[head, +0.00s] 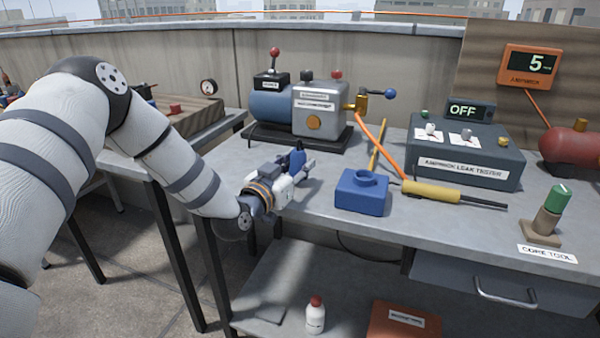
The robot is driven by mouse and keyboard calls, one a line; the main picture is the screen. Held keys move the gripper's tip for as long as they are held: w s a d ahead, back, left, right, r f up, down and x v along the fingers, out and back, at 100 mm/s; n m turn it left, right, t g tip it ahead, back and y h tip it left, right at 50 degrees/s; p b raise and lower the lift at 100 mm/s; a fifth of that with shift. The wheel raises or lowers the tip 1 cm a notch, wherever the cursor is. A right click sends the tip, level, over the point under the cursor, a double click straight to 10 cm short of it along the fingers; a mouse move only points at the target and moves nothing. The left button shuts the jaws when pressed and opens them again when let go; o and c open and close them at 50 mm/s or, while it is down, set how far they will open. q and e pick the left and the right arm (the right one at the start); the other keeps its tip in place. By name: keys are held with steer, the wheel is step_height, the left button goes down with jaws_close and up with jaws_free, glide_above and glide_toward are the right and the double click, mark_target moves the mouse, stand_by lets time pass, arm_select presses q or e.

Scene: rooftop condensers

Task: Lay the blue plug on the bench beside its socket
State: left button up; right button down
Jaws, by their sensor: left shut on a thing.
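My left gripper (306,164) is shut on the blue plug (297,158), at the left part of the grey bench (440,222). Only part of the plug shows between and behind the fingers. I cannot tell whether the plug touches the bench top. The blue socket block (360,194) sits on the bench to the right of my left gripper, apart from it, with a round opening on top. My right gripper is not in view.
Behind stands a pump unit (320,108) with an orange hose running to a yellow wand (432,192) right of the socket. A leak tester (465,155) reading OFF and a green-capped core tool (552,212) stand farther right. Bare bench lies in front of the socket.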

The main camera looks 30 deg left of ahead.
arm_select(q)
steer(key=shift+f, duration=0.65)
steer(key=shift+r, duration=0.2)
steer(key=shift+f, duration=0.15)
steer(key=o, duration=1.2)
steer(key=shift+c, duration=0.2)
